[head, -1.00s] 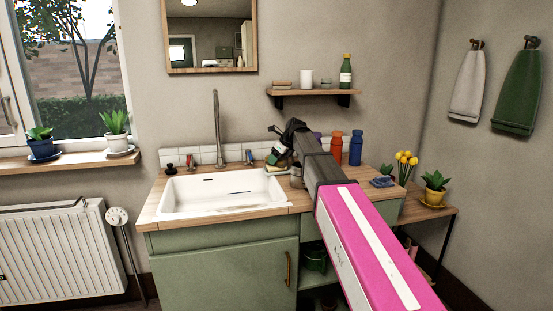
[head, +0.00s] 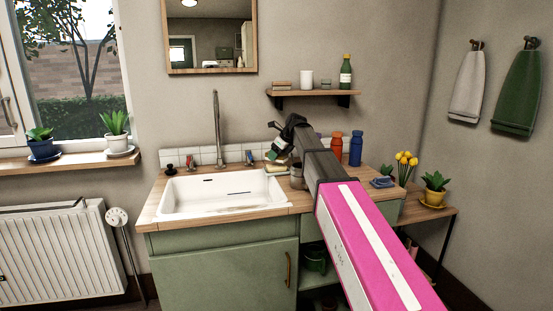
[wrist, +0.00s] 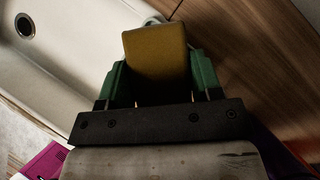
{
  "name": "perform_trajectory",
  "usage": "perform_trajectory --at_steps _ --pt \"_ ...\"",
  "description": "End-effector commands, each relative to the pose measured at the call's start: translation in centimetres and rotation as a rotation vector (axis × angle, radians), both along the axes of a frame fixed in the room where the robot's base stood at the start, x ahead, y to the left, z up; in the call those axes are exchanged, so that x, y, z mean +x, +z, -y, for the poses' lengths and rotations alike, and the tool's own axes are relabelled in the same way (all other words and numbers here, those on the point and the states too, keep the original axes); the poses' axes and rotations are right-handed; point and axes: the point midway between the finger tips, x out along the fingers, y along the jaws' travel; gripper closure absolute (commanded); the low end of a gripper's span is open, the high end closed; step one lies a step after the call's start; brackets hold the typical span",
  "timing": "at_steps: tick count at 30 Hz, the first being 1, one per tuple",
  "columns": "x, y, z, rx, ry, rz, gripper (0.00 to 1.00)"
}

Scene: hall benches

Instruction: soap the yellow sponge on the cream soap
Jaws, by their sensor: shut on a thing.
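The yellow sponge (wrist: 156,53) sits between the two green fingers of my gripper (wrist: 158,80) in the wrist view, and the gripper is shut on it. In the head view my gripper (head: 280,150) is above the counter by the sink's back right corner, with the sponge (head: 270,155) at its tip. A small cream thing (head: 276,169), likely the soap or its dish, lies on the counter just below. A pale rim (wrist: 153,19) shows behind the sponge in the wrist view. Whether the sponge touches the soap I cannot tell.
The white sink (head: 220,195) lies left of the gripper, with a tall tap (head: 217,130) behind it. A red bottle (head: 336,147) and a blue bottle (head: 355,148) stand right of my arm. A wooden shelf (head: 312,93) hangs above. A blue cloth (head: 383,182) lies at the right.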

Motion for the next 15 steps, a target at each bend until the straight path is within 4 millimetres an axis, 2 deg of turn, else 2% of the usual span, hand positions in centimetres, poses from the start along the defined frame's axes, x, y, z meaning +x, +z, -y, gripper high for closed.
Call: perform_trajectory --at_steps 15 --pt "0.0 3.7 0.0 0.0 -0.001 0.001 0.6"
